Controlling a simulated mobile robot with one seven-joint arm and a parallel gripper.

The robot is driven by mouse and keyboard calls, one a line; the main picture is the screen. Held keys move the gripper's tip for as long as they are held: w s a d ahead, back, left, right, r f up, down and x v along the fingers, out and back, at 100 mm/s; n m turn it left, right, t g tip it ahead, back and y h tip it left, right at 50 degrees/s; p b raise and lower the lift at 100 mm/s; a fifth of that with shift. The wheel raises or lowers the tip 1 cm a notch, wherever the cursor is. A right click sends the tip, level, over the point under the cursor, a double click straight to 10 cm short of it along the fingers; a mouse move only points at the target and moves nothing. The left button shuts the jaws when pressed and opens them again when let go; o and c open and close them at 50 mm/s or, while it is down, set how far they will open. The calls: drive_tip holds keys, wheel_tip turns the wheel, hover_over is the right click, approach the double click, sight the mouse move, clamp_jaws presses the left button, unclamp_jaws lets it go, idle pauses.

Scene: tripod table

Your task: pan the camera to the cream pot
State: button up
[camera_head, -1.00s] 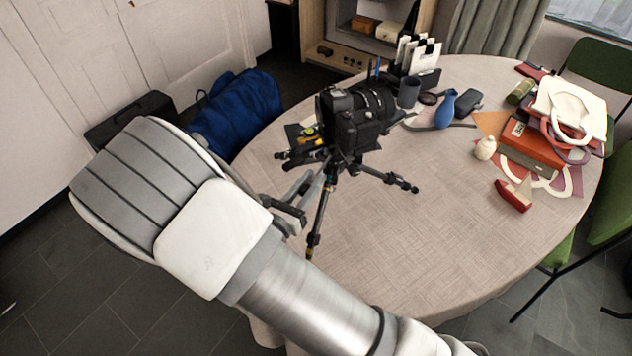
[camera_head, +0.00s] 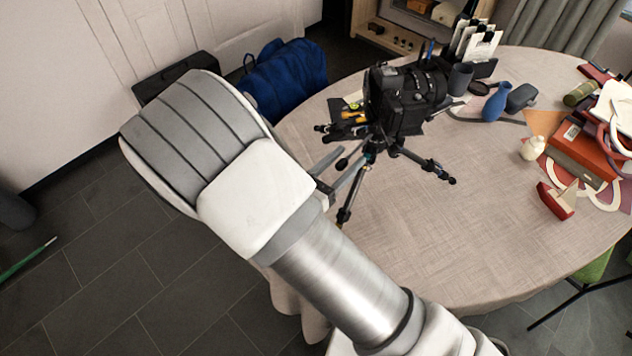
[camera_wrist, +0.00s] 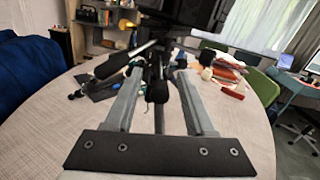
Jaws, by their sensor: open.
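A black camera (camera_head: 405,97) sits on a small black tripod (camera_head: 375,145) that stands on the table, left of its middle. The camera's underside shows at the top of the wrist view (camera_wrist: 185,12). The cream pot (camera_head: 531,148) stands upright on the right part of the table, beside a red book. My gripper (camera_head: 343,163) is at the tripod's near left side, partly hidden by my arm. In the wrist view its two grey fingers (camera_wrist: 158,82) are apart, with a dark tripod handle (camera_wrist: 157,88) showing between them. I cannot tell whether they touch it.
The round table (camera_head: 430,250) has a clear cloth in front and to the right of the tripod. A blue bag (camera_head: 288,78) lies on the floor at left.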

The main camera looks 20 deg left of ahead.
drive_tip(key=v, duration=1.6)
drive_tip(key=shift+b, duration=0.45)
drive_tip(key=shift+s+d, duration=0.1)
drive_tip(key=w+d+r+m+g+h, duration=0.1)
drive_tip(key=w+d+r+m+g, duration=0.15)
drive_tip(key=d+m+g, duration=0.35)
drive_tip(key=w+d+r+m+g+h, duration=0.1)
drive_tip(key=d+r+m+g, duration=0.3)
drive_tip(key=d, duration=0.3)
drive_tip(key=w+d+r+m+g+h, duration=0.1)
drive_tip(key=w+d+r+m+g, duration=0.2)
drive_tip(key=d+m, duration=0.35)
drive_tip(key=s+d+r+m+t+y, duration=0.1)
drive_tip(key=s+d+r+m+y, duration=0.4)
drive_tip(key=m, duration=1.2)
drive_tip(key=d+r+y, duration=0.4)
drive_tip(key=d+r, duration=0.2)
drive_tip(key=shift+s+d+t, duration=0.2)
drive_tip(key=shift+d+t, duration=0.1)
drive_tip(key=shift+d, duration=0.05)
drive_tip(key=shift+a, duration=0.1)
